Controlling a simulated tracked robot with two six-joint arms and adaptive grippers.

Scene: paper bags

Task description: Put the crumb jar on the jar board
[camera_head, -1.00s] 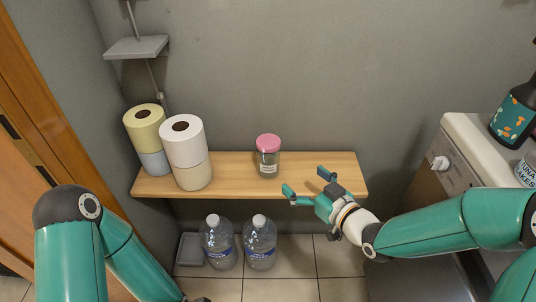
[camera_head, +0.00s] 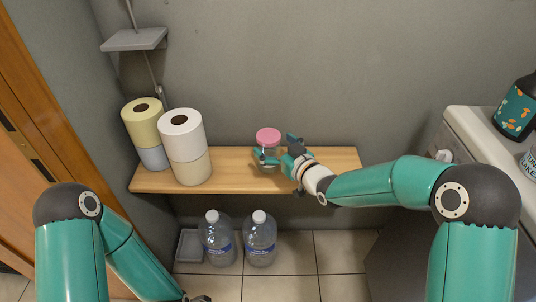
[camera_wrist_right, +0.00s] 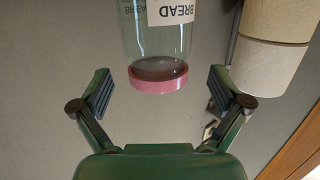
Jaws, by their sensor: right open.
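The crumb jar (camera_head: 268,136) is clear glass with a pink lid and stands upright on a wooden shelf (camera_head: 325,160). In the right wrist view the jar (camera_wrist_right: 155,40) appears upside down, with a label reading BREAD and a little brown content near the lid. My right gripper (camera_head: 278,150) is open at the jar's right front side. In the wrist view its fingers (camera_wrist_right: 160,85) are spread to either side of the pink lid, with gaps between. Of my left gripper, only a dark part (camera_head: 198,298) shows at the bottom edge. I cannot tell which surface is the jar board.
Stacked paper rolls (camera_head: 183,145) stand left of the jar on the shelf. Two water bottles (camera_head: 260,240) and a grey tray (camera_head: 190,246) are on the floor below. A small grey shelf (camera_head: 134,40) hangs upper left. A white-topped cabinet (camera_head: 470,130) is at right.

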